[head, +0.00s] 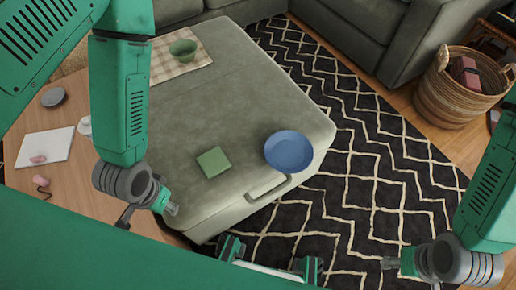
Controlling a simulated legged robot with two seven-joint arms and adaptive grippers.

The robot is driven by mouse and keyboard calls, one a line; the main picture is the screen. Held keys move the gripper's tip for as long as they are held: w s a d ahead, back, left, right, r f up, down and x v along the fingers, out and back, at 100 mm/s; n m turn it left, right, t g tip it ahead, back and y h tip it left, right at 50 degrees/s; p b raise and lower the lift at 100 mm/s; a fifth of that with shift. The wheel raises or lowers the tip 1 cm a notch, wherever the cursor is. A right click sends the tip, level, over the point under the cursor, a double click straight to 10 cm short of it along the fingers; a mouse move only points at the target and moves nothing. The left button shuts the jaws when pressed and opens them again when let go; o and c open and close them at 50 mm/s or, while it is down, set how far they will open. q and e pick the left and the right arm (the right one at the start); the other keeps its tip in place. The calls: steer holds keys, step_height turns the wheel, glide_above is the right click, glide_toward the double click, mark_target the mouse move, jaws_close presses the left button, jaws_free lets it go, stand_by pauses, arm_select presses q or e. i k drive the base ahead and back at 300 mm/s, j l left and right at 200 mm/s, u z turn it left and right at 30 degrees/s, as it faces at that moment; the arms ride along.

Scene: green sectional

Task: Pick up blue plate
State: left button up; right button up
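The blue plate (289,150) lies on the right front part of the green ottoman (235,65), near its edge. My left gripper (170,207) is over the ottoman's left front corner, left of the plate and apart from it. My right gripper (388,263) is over the patterned rug at the lower right, apart from the plate. Neither gripper shows anything held. Both are small and seen at an angle, so I cannot tell their finger opening.
A green square item (213,162) lies left of the plate. A green bowl (183,49) stands on a checked cloth (163,68) at the back. A wooden table (75,185) is at the left. A wicker basket (447,95) stands at the right. The rug (365,165) is clear.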

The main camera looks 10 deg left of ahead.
mark_target(289, 153)
steer(key=i+l+u, duration=0.1)
steer(key=l+u, duration=0.15)
steer(key=u, duration=0.2)
steer(key=l+u, duration=0.25)
steer(key=u, duration=0.2)
steer(key=i+l+u, duration=0.1)
steer(key=l+u, duration=0.5)
steer(key=u, duration=0.35)
steer(key=k+l+u, duration=0.1)
steer(key=l, duration=0.3)
steer(key=k+l, duration=0.15)
steer(key=l, duration=0.25)
steer(key=k+l+u, duration=0.15)
steer(key=l, duration=0.25)
steer(key=k+l, duration=0.1)
steer(key=l, duration=0.3)
steer(key=k+l+u, duration=0.15)
steer(key=l, duration=0.2)
